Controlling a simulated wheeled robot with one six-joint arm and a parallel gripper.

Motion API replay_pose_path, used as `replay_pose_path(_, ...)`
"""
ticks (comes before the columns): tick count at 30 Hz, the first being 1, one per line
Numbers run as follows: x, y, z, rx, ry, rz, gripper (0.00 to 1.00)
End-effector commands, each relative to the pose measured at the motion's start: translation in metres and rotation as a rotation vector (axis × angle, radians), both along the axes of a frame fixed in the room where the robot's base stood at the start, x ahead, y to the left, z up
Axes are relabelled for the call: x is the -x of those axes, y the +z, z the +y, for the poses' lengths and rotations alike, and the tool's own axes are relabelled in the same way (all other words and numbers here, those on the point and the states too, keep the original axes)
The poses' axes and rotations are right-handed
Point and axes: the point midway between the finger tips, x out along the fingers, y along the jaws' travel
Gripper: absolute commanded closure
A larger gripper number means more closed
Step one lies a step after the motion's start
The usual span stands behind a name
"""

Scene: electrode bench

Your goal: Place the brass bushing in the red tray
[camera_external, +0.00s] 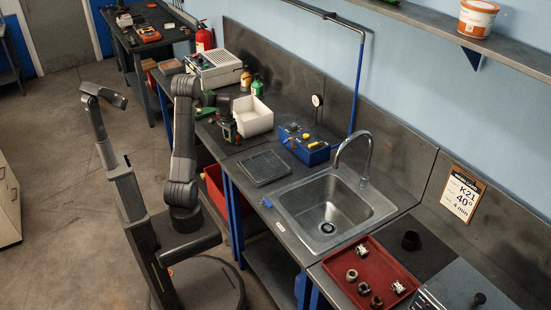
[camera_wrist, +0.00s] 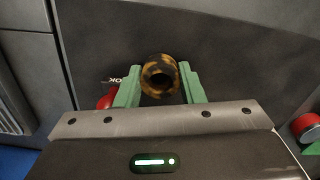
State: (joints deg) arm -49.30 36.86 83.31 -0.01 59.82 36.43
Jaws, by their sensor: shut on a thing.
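The brass bushing (camera_wrist: 173,66), a mottled brown and yellow ring, is between the green fingers of my gripper (camera_wrist: 160,82) in the wrist view. My gripper is shut on it, with the bore facing the camera. In the external view my gripper (camera_external: 229,130) is above the dark bench, near the white bin; the bushing is too small to make out there. The red tray (camera_external: 384,268) lies at the lower right, beyond the sink, well away from my gripper. It holds several small ring-like and metal parts.
The white bin (camera_external: 252,117), a blue box with yellow parts (camera_external: 304,147) and a dark flat plate (camera_external: 264,168) are on the bench. The sink (camera_external: 335,210) and its tall faucet (camera_external: 366,160) stand between my gripper and the tray.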

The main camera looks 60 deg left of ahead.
Motion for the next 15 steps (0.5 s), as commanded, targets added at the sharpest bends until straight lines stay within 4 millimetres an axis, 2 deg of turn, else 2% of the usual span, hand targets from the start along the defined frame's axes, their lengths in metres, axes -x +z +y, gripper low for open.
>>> replay_pose_path(5,-0.0001,-0.0042,0.0,0.0,0.0,0.0,0.93)
replay_pose_path(6,-0.0001,-0.0029,0.0,0.0,0.0,0.0,0.57)
replay_pose_path(15,0.0,-0.0016,0.0,0.0,0.0,0.0,0.56)
